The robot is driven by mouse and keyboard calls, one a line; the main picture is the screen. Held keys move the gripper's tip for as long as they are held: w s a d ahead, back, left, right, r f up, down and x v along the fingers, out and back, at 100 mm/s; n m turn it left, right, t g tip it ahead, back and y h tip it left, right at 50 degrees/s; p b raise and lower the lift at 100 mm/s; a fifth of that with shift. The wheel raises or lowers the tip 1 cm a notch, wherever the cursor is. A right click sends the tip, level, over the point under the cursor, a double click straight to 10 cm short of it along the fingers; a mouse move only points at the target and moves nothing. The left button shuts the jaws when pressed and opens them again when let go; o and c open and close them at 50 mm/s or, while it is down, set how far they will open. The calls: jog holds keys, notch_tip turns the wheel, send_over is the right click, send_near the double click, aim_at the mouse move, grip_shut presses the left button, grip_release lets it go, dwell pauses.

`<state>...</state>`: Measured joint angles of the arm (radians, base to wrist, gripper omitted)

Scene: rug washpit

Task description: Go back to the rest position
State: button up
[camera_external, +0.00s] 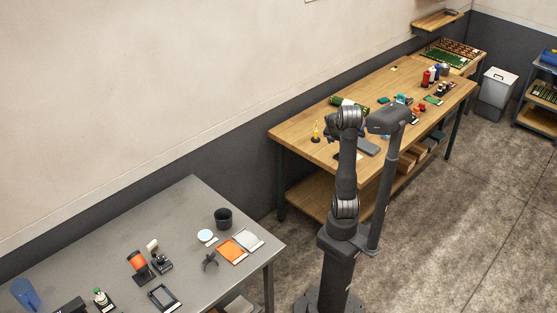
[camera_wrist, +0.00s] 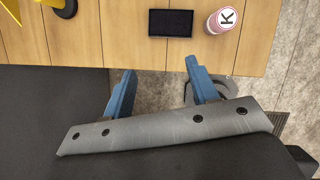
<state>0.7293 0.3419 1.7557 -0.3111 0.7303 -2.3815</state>
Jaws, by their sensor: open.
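My gripper (camera_wrist: 160,85) shows in the wrist view with its two blue fingers spread apart and nothing between them. It is above the front edge of the wooden bench (camera_wrist: 110,45). In the external view my arm stands in front of the wooden bench (camera_external: 290,128), folded upright, and the gripper end is hard to make out there. A black flat rectangular thing (camera_wrist: 170,23) lies on the bench ahead of the fingers. A pink cylinder with a white top marked K (camera_wrist: 222,19) stands to its right.
A yellow and black thing (camera_wrist: 62,5) is at the upper left of the wrist view. A grey metal table (camera_external: 120,240) with an orange sheet (camera_external: 232,250) and a black cup (camera_external: 223,217) stands at lower left. A grey bin (camera_external: 496,92) and shelf cart (camera_external: 540,95) are at right. Bare floor lies between.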

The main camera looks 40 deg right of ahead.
jog(key=w+a+n+t, duration=0.1)
jog(key=w+a+n, duration=0.2)
jog(key=w+a, duration=0.8)
jog(key=shift+w+a+n+y, duration=0.3)
jog(key=shift+w+a, duration=0.1)
jog(key=shift+w, duration=0.15)
